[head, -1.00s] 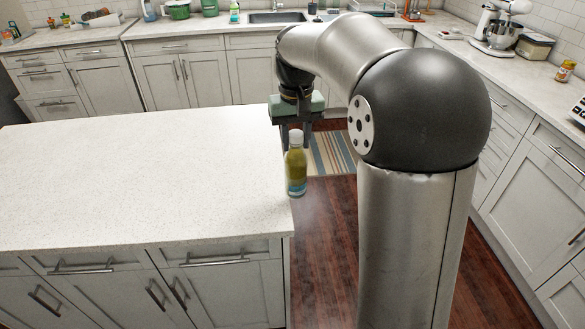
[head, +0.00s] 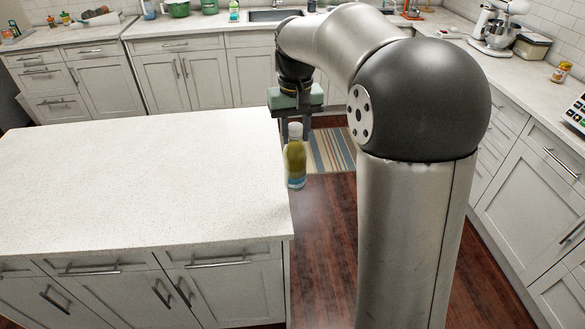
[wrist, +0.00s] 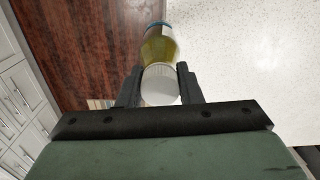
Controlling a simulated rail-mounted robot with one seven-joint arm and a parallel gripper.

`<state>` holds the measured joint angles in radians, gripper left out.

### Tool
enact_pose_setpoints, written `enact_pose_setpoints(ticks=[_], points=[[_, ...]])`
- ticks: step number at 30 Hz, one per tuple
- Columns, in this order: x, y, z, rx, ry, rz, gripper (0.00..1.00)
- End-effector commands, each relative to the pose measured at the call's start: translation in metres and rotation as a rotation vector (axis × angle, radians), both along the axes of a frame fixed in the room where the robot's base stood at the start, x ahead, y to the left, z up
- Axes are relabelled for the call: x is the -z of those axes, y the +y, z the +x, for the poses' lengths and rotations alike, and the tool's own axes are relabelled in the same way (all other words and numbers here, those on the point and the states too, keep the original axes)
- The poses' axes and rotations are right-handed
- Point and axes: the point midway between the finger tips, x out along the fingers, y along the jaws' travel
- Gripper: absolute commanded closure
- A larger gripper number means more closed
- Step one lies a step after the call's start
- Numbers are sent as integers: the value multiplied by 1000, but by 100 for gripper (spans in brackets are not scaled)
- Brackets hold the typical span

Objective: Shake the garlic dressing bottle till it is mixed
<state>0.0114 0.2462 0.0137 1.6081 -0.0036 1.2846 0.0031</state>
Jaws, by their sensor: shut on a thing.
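The garlic dressing bottle (head: 295,162) has yellow-green contents, a white cap and a blue band low on its label. It hangs upright at the right edge of the island counter, and I cannot tell its exact height against the top. My gripper (head: 295,130) points down and is shut on the bottle at its cap. In the wrist view the white cap (wrist: 160,86) sits between the two dark fingers, and the bottle's body (wrist: 159,45) extends beyond it. The label text is too small to read.
The white island counter (head: 130,180) is bare. Dark wooden floor (head: 325,230) and a striped rug (head: 332,150) lie to its right. A back counter holds a sink (head: 275,15) and a green pot (head: 178,8). A white mixer (head: 497,25) stands on the right counter.

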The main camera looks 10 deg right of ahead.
Motion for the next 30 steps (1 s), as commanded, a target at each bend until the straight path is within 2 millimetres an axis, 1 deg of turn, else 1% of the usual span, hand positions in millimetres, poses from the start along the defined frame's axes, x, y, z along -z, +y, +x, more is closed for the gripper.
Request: enact_pose_setpoints(ticks=[1, 2, 6, 9, 11, 18, 20, 23, 27, 30], points=[[-2, 0, 0, 0, 1, 0, 99], [3, 0, 0, 0, 2, 0, 99], [37, 0, -1, 0, 5, 0, 99], [50, 0, 0, 0, 2, 0, 99], [46, 0, 0, 0, 1, 0, 99], [-4, 0, 0, 0, 0, 0, 99], [-5, 0, 0, 0, 2, 0, 99], [13, 0, 0, 0, 4, 0, 99], [44, 0, -1, 0, 4, 0, 99], [51, 0, 0, 0, 1, 0, 99]])
